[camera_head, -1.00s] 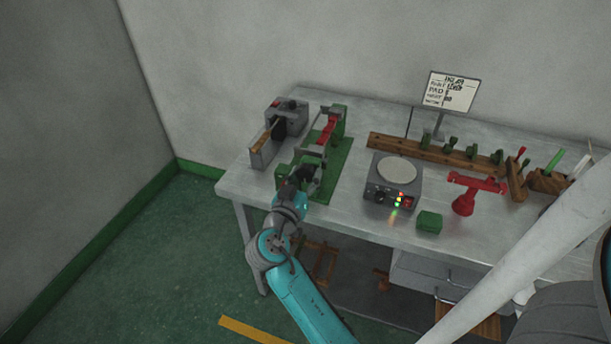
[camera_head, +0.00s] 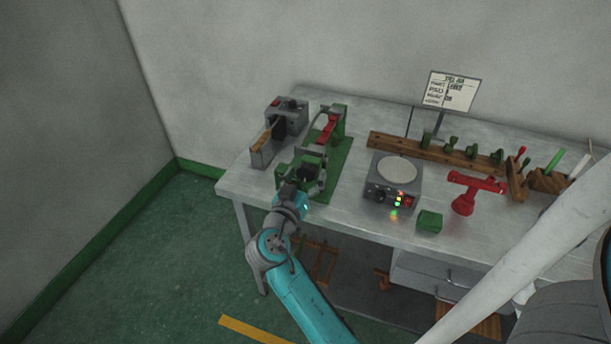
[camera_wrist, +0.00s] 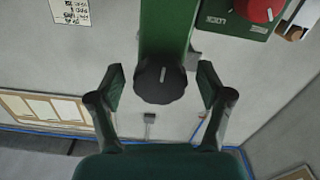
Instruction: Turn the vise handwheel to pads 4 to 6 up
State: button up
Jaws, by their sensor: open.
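The vise (camera_head: 334,152) is a green frame on a green base on the bench, with a red part near its back end. In the wrist view its green body (camera_wrist: 166,30) runs down to a dark round handwheel (camera_wrist: 160,90) with a short white mark near upright. My gripper (camera_wrist: 161,76) is open, with one finger on each side of the handwheel and visible gaps between. In the head view my gripper (camera_head: 304,176) is at the vise's near end and hides the handwheel. I cannot read the pad numbers.
A grey machine (camera_head: 287,115) stands close left of the vise. A hot plate (camera_head: 394,182) with lit indicators, a green block (camera_head: 429,221) and a red stand (camera_head: 464,203) are to the right. A red knob (camera_wrist: 260,8) on a green box shows in the wrist view.

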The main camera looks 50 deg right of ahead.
jog(key=v, duration=1.2)
dwell(0.5)
jog(key=s+a+f+n+t+y, duration=0.35)
jog(key=s+f+n+y, duration=0.25)
jog(key=f, duration=0.3)
jog(key=s+a+f+n+t+y, duration=0.3)
jog(key=s+a+f+n+y, duration=0.25)
jog(key=f, duration=0.25)
jog(key=s+a+r+t+y, duration=0.1)
jog(key=s+a+r+y, duration=0.1)
jog(key=s, duration=0.7)
jog(key=s+a+r+t+y, duration=0.1)
jog(key=s+a+r+y, duration=0.2)
jog(key=s+r, duration=0.3)
jog(key=s+a, duration=0.1)
jog(key=s, duration=0.2)
jog(key=shift+s+r, duration=0.2)
jog(key=shift+r, duration=0.15)
jog(key=shift+n+y, duration=0.25)
